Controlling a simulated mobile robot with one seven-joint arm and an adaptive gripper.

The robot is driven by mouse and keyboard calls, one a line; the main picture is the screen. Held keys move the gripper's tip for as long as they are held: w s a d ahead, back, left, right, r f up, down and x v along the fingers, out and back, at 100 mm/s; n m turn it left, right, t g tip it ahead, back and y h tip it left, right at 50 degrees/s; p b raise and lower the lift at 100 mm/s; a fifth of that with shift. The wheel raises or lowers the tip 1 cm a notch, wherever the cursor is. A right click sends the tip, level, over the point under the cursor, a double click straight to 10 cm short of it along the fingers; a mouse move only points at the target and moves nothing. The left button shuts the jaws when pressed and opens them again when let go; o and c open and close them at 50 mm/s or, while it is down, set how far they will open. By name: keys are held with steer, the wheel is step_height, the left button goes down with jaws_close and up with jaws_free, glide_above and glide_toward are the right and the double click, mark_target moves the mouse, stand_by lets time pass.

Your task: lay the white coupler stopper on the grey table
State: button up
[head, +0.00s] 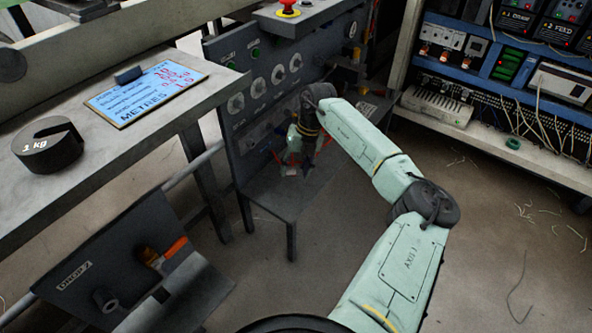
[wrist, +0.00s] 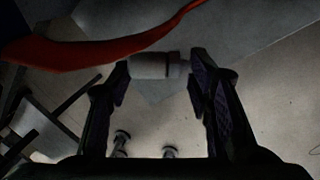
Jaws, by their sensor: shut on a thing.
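The white coupler stopper (wrist: 150,66) is a short pale cylinder with a dark band near its right end. It lies crosswise between the two fingers of my gripper (wrist: 160,78) in the wrist view. My gripper is shut on it. In the head view my gripper (head: 293,160) is low in front of the dark control panel, above its grey ledge; the stopper is too small to make out clearly there. A grey table (head: 120,150) stands at the left of the head view, apart from my gripper.
The control panel (head: 262,90) has several knobs. A red strap or hose (wrist: 90,50) crosses the wrist view. The table's near middle is bare.

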steer(key=shift+w+d+f+m+t+b, duration=0.15)
steer(key=shift+w+f+m+b, duration=0.15)
steer(key=shift+m, duration=0.25)
steer(key=shift+w+a+f+m+t+b, duration=0.15)
steer(key=shift+w+m, duration=0.2)
steer(key=shift+m, duration=0.2)
steer(key=shift+d+f+b, duration=0.1)
steer(key=shift+f+b, duration=2.3)
steer(key=shift+f, duration=0.35)
steer(key=o, duration=1.2)
steer(key=shift+r, duration=0.1)
steer(key=v, duration=1.2)
steer(key=shift+d, duration=0.15)
